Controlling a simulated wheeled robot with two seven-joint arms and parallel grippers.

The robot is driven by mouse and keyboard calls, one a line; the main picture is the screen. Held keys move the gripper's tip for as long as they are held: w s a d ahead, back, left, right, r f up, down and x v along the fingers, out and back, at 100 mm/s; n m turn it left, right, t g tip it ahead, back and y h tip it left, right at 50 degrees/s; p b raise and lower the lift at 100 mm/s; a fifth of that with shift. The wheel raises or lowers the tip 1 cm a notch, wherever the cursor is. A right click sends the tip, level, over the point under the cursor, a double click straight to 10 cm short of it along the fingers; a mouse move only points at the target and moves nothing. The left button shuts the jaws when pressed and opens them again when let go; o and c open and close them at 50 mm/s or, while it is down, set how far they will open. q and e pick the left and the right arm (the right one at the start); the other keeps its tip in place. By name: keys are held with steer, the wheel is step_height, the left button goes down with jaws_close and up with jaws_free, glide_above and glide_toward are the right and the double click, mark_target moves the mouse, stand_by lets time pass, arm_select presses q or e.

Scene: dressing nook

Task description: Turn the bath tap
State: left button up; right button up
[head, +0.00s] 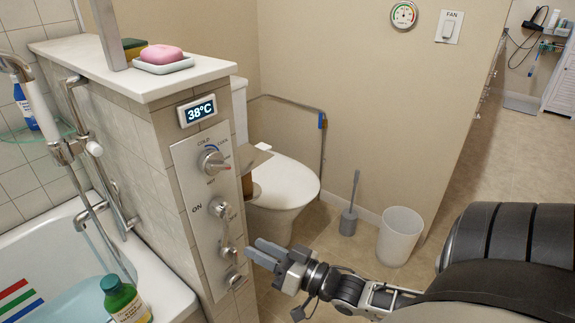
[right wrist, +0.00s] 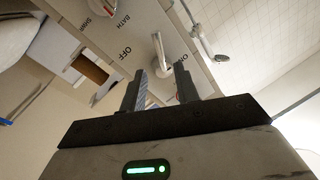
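A grey control panel (head: 208,185) with several metal controls is set on the end of the tiled half wall. Below the top dial (head: 212,161), marked COLD and HOT, is a lever control (head: 218,208) beside the word ON. My right gripper (head: 254,248) is at the right side of the panel's lower part. In the right wrist view its two fingers (right wrist: 161,80) stand apart. A pale lever (right wrist: 159,52) between the words OFF and ON lies in line with the gap, near the fingertips. Contact cannot be told. My left gripper is not in view.
The bath (head: 165,285) with a green bottle (head: 124,301) is left of the wall. A soap dish (head: 163,67) and a display reading 38°C (head: 197,110) are above. The toilet (head: 284,185), brush (head: 349,215) and white bin (head: 400,235) stand behind my right gripper.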

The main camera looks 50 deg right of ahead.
steer(key=v, duration=0.6)
steer(key=shift+s, duration=0.2)
steer(key=s+a+f+n+g, duration=0.1)
steer(key=a+g, duration=0.3)
steer(key=a, duration=0.5)
steer(key=s+a+f+n+g+h+p, duration=0.1)
steer(key=a+f+n+g, duration=0.2)
steer(key=a, duration=0.6)
steer(key=shift+s+f+g+h, duration=0.25)
steer(key=shift+s+g+h, duration=0.05)
steer(key=shift+g, duration=0.1)
steer(key=shift+a, duration=0.1)
stand_by(4.9)
